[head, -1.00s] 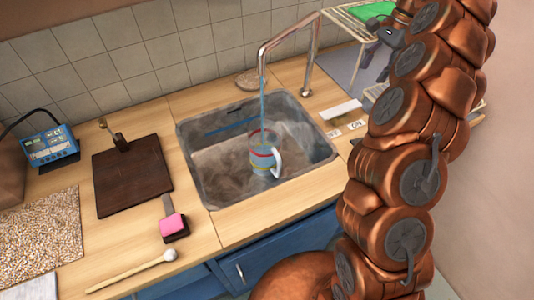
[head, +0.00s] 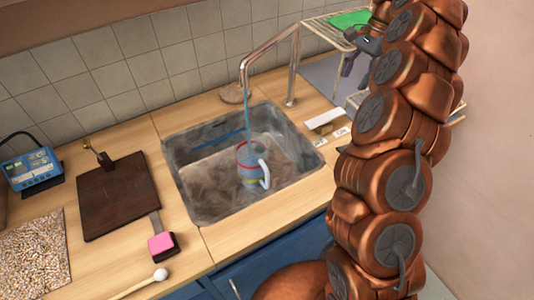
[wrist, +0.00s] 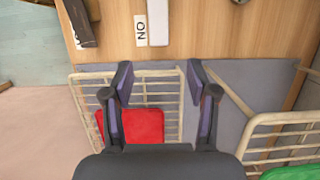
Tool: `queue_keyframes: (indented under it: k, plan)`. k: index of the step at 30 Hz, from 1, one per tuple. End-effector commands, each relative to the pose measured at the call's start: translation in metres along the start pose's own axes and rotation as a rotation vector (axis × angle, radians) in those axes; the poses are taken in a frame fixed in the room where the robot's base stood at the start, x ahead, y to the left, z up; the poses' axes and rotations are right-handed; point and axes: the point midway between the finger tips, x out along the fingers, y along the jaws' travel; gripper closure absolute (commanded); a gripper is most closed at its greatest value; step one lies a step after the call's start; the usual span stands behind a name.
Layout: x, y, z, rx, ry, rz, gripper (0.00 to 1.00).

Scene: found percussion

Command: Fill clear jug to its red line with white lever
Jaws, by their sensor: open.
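The clear jug (head: 250,172) stands upright in the sink, its handle to the right. A red line rings its upper part and a yellow line its lower part. A thin blue stream falls from the spout into it; I cannot tell the water level exactly. The white lever (head: 325,118) lies on the counter right of the sink, beside small labels. In the wrist view the white lever (wrist: 158,22) is next to the "ON" label (wrist: 140,30). My gripper (wrist: 159,78) is open and empty, over the racks beyond the counter edge, apart from the lever.
The metal sink (head: 198,205) is set in the wooden counter. A dark piece (wrist: 78,20) lies by the other label. Wire racks with a red pad (wrist: 135,125) and a green pad (wrist: 292,172) are below my gripper. A dark board (head: 118,197) and pink-topped tool (head: 162,243) lie left.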

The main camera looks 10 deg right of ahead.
Motion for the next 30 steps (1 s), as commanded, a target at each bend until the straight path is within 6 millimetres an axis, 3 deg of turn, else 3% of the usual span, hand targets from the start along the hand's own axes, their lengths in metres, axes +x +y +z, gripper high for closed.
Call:
queue_keyframes:
  k: [15, 23, 30]
  plan:
    - [0.024, -0.001, 0.025, -0.007, 0.247, -0.001, 0.42]
    - [0.028, 0.002, 0.027, 0.003, 0.286, 0.002, 0.42]
    - [0.048, 0.002, 0.021, 0.003, 0.283, 0.004, 0.42]
